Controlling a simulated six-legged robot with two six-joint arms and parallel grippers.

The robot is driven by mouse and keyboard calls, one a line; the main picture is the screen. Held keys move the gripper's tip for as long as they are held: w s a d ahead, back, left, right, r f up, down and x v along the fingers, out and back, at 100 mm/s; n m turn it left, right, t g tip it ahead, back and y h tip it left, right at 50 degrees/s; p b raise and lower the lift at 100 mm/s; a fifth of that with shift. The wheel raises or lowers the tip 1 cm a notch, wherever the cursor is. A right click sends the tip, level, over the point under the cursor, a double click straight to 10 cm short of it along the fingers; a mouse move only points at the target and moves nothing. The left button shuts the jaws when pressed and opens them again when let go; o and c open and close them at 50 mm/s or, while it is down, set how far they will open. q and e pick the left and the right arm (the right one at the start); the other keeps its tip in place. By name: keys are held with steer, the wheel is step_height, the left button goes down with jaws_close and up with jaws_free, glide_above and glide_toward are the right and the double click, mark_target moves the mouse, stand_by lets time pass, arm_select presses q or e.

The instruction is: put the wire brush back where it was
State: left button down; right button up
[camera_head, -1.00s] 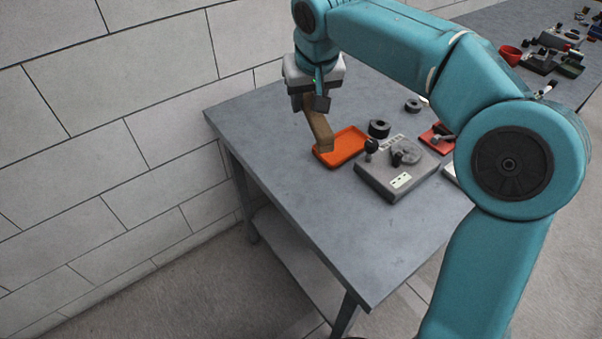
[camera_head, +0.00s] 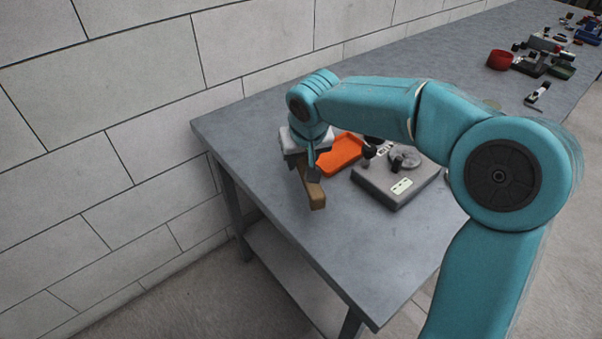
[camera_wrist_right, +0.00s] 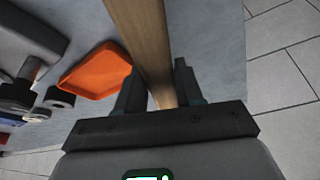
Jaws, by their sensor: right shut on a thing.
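The wire brush (camera_head: 314,193) shows as a brown wooden bar held in my right gripper (camera_head: 308,172). Its near end points toward the front of the grey table, left of the orange tray (camera_head: 342,154). In the right wrist view the wooden handle (camera_wrist_right: 143,35) runs between the two dark fingers of my right gripper (camera_wrist_right: 155,90), which are shut on it. The orange tray also shows in that view (camera_wrist_right: 95,72), beside the brush and empty where I can see it. The brush's bristles are not visible. I cannot tell whether the brush touches the table. My left gripper is not in view.
A grey block device (camera_head: 395,183) with a knob and label stands right of the tray. A red cup (camera_head: 500,59) and several tools lie far back on the right. The table's front (camera_head: 330,250) is clear. A white block wall is on the left.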

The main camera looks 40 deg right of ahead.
mark_target(301, 183)
step_height(301, 183, down, 4)
steer(key=shift+f+b, duration=0.1)
steer(key=shift+b, duration=0.3)
steer(key=o, duration=0.9)
steer(key=shift+o, duration=0.2)
